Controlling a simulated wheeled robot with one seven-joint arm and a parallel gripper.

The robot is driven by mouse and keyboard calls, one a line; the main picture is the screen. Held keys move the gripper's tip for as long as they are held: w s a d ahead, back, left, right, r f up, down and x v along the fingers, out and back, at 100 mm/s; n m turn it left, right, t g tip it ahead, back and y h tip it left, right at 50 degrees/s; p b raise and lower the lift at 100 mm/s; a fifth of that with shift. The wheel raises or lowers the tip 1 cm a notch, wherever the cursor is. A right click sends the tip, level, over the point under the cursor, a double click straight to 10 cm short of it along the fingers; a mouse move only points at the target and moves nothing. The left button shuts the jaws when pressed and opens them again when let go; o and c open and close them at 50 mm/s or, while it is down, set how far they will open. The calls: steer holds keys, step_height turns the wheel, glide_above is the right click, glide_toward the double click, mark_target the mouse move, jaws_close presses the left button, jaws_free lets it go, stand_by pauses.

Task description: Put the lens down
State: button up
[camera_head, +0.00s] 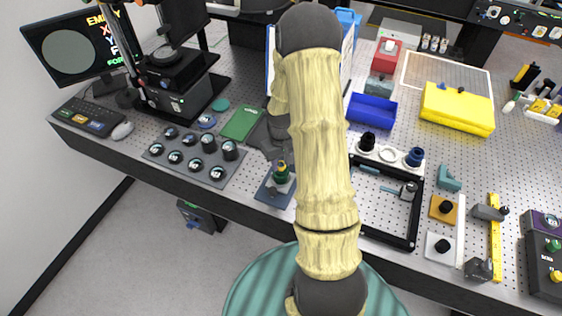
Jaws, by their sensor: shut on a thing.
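My gripper (271,150) is a dark shape over the front part of the bench, left of my pale upper arm. It is shut, and my arm partly covers it. I cannot make out the lens between its fingers. Just below the fingers is a small dark piece with a green top (281,173), over a blue-grey pad (272,194) at the bench's front edge. I cannot tell whether the fingers touch this piece. A grey tray (184,181) to the left carries several round black mounts with pale tops.
The perforated bench (466,170) runs across the view. Left are a monitor (68,45), keyboard (88,117) and black instrument (177,80). A green block (241,122) lies behind the tray. Right are a black frame (398,241), blue bin (371,110) and yellow case (457,108).

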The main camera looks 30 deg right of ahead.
mark_target(281, 165)
steer(key=shift+s+a+f+b, duration=0.2)
steer(key=shift+s+f+b, duration=0.1)
steer(key=shift+s+f, duration=0.3)
steer(key=o, duration=1)
steer(key=shift+w+f, duration=0.1)
steer(key=shift+f, duration=0.05)
steer(key=shift+w+r+p, duration=0.15)
steer(key=shift+r+p, duration=0.3)
steer(key=shift+r, duration=0.15)
steer(key=shift+o, duration=0.2)
steer(key=shift+w+d+r, duration=0.1)
steer(key=shift+w+r, duration=0.05)
steer(key=shift+w, duration=0.1)
step_height(281, 165, up, 12)
steer(key=b, duration=0.3)
steer(key=shift+w, duration=0.15)
